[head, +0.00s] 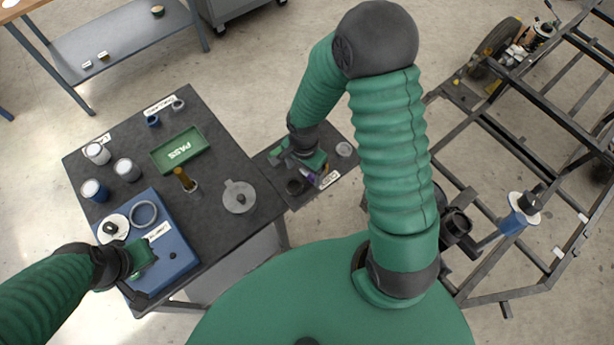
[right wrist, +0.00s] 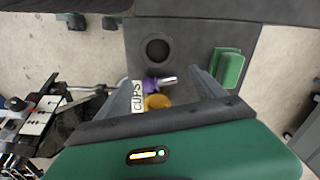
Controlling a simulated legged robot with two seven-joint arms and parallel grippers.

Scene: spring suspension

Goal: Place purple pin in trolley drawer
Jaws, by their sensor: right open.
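The purple pin (head: 308,174) lies on the small dark side table (head: 337,190). In the right wrist view the purple pin (right wrist: 150,83) has a silvery end pointing right and lies beside a yellow round piece (right wrist: 158,101). My right gripper (head: 314,170) is over this table, partly hiding the pin. In its wrist view my right gripper (right wrist: 163,80) is open, with the pin showing between its fingers and nothing held. My left gripper (head: 142,262) is over the blue board; its fingers are unclear. A grey wheeled cabinet (head: 236,10) at the top edge may be the trolley; no open drawer shows.
A black ring (right wrist: 157,48) and a CUPS label (right wrist: 138,97) are on the side table. The larger table (head: 225,150) holds a green PASS tray (head: 170,158), several cups and a blue board (head: 178,262). A metal frame (head: 530,150) stands right. Floor between is clear.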

